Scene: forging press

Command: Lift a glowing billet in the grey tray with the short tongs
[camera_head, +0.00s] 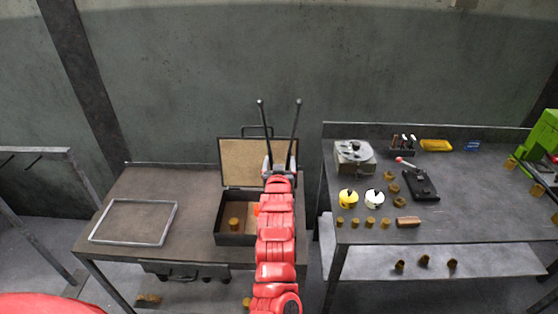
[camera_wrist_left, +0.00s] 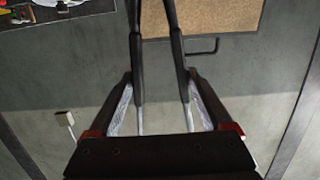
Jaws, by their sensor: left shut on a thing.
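My left gripper (camera_head: 280,168) is at the end of the red arm, over the dark open box on the left table. It is shut on the short tongs (camera_head: 262,125), whose two dark arms stick up and spread apart. The left wrist view shows the tongs (camera_wrist_left: 136,55) between the fingers of the left gripper (camera_wrist_left: 161,85). A small orange glowing billet (camera_head: 256,209) shows partly in the box, mostly hidden by my arm. A brown cylinder (camera_head: 235,223) stands beside it. The grey tray (camera_head: 95,238), a thin-rimmed rectangle, lies at the left and looks empty. My right gripper is out of view.
The dark box (camera_head: 232,239) has its tan-lined lid (camera_head: 232,160) raised at the back. The right table (camera_head: 470,215) holds brown cylinders, a yellow and a white round piece, a grey device (camera_head: 354,155) and a black lever press (camera_head: 421,186). A gap separates the two tables.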

